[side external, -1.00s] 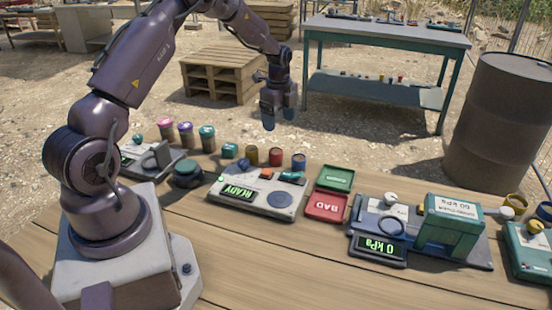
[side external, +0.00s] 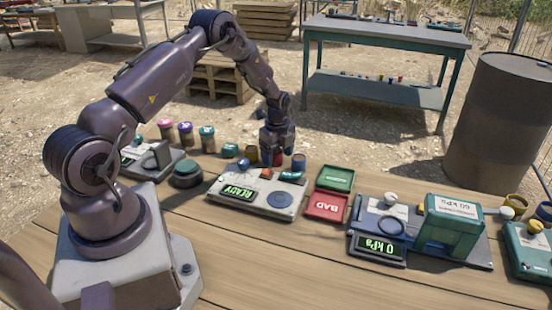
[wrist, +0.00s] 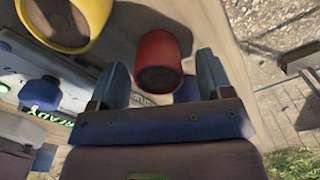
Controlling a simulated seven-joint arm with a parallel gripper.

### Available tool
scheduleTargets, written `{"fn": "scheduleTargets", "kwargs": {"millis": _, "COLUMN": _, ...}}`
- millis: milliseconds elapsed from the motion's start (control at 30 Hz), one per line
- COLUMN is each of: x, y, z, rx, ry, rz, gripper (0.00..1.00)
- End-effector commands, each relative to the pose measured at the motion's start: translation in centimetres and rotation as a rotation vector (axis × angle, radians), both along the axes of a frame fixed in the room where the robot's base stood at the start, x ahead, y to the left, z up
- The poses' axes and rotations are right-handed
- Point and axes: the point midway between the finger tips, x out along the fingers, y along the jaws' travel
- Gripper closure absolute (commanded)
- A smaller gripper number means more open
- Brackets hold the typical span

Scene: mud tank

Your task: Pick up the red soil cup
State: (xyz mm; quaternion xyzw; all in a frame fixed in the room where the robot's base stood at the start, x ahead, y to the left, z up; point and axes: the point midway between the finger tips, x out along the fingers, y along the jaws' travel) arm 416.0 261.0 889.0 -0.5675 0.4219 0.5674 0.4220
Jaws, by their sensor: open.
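The red soil cup (wrist: 158,55) shows in the wrist view, between the two fingers of my gripper (wrist: 161,78) and a little beyond them. The fingers are apart, one on each side of the cup. In the side view my gripper (side external: 277,150) is low over the row of cups behind the READY device. There the red cup (side external: 278,160) is mostly hidden by the fingers. I cannot tell whether either finger touches it.
A yellow cup (wrist: 72,18) stands close on one side and a blue cup (side external: 298,162) on the other. The READY device (side external: 255,195) lies in front. Red BAD (side external: 326,206) and green (side external: 335,178) trays are to the right.

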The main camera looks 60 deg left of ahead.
Motion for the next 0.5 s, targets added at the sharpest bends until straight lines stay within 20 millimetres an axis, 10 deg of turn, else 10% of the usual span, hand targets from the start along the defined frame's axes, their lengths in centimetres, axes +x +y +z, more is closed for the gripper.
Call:
{"fn": "scheduleTargets", "kwargs": {"millis": 333, "x": 0.01, "y": -0.02, "z": -1.2, "rx": 0.0, "ry": 0.0, "rz": -0.001, "gripper": 0.27}}
{"fn": "scheduleTargets", "kwargs": {"millis": 500, "x": 0.0, "y": -0.02, "z": -1.18, "rx": 0.0, "ry": 0.0, "rz": -0.001, "gripper": 0.62}}
